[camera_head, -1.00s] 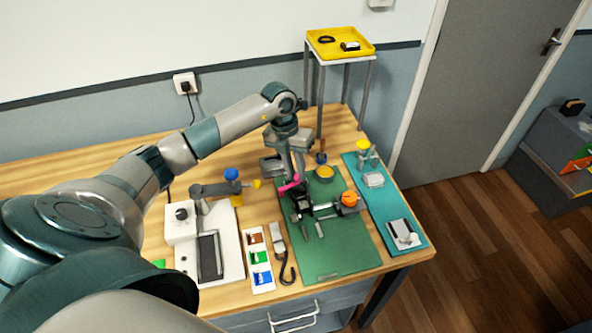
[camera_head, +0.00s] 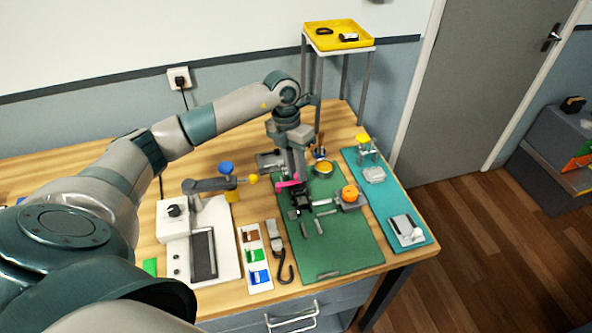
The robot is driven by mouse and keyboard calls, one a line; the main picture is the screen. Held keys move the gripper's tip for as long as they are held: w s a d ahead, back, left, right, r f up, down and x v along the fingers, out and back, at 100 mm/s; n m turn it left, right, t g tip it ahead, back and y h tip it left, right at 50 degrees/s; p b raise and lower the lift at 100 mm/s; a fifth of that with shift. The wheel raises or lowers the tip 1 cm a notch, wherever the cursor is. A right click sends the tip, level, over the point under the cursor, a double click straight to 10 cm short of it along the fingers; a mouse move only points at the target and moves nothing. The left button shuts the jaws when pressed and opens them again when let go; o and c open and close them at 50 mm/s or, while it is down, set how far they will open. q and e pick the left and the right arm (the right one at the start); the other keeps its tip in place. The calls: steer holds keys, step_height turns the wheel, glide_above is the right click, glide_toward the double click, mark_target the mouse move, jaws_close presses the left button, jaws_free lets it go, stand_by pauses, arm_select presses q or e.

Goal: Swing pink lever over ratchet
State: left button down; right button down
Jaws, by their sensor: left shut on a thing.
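The pink lever (camera_head: 288,184) is a short bar at the black ratchet (camera_head: 301,199) on the left part of the green mat. My left gripper (camera_head: 295,180) comes down from above and is shut on the pink lever. Its fingers hide part of the lever and of the ratchet's back. The exact angle of the lever is hard to tell at this size. My right gripper is not in view.
An orange knob (camera_head: 350,193) on a grey block stands right of the ratchet. A round yellow-topped tin (camera_head: 323,168) is behind. A hook strap (camera_head: 281,256) lies left of the green mat (camera_head: 345,254). The mat's front is mostly clear.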

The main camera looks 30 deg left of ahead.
arm_select(q)
steer(key=c, duration=1.6)
jaws_free()
steer(key=shift+r, duration=0.1)
